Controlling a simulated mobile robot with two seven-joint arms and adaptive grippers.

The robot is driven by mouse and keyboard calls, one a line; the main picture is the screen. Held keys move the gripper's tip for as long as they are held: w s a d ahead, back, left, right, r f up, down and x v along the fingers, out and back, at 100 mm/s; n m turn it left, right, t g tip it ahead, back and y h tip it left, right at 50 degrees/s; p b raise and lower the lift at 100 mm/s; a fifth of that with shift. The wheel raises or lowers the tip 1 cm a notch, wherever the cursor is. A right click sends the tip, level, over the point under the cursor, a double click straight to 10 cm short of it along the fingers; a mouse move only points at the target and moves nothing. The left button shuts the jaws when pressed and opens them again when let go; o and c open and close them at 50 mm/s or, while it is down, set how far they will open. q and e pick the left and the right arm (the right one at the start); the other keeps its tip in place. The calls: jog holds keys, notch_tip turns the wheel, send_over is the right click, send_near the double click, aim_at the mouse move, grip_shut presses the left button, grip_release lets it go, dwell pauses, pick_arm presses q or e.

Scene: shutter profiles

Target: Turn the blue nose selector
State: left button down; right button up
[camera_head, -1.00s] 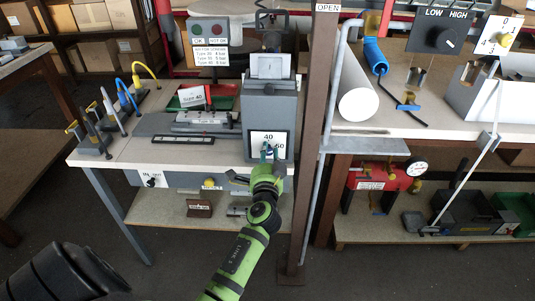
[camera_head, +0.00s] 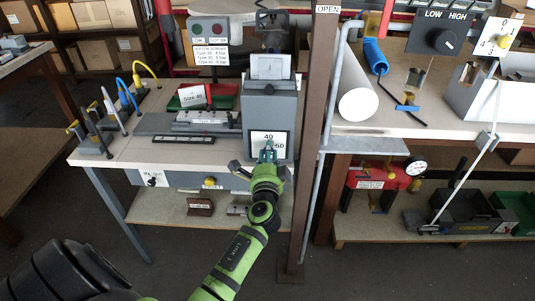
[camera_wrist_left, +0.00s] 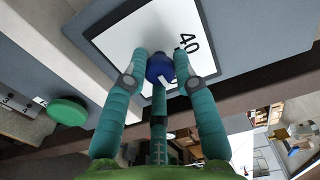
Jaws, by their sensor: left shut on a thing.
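The blue nose selector (camera_wrist_left: 160,68) is a small round blue knob with a white mark, on a white plate (camera_wrist_left: 117,38) on the front of a grey box. The number 40 shows beside it in the left wrist view. In the head view the plate (camera_head: 258,138) shows 40 at the top and 50 at the right. My left gripper (camera_head: 267,153) reaches up to the plate from below. In the left wrist view its teal fingers (camera_wrist_left: 161,75) are closed around the knob. The fingers hide the knob in the head view. My right gripper is not in view.
The grey box (camera_head: 269,108) stands on the bench beside a brown post (camera_head: 314,130). A green button (camera_wrist_left: 67,111) is near the fingers at the left in the wrist view.

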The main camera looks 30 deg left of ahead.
pick_arm(q)
jog(key=shift+w+d+r, duration=0.15)
jog(key=shift+d+r, duration=0.05)
jog(key=shift+r, duration=0.1)
jog(key=c, duration=1.1)
grip_release()
jog(key=shift+o, duration=0.6)
jog(key=shift+d+f, duration=0.1)
jog(key=shift+f, duration=0.05)
jog(key=v, duration=1.2)
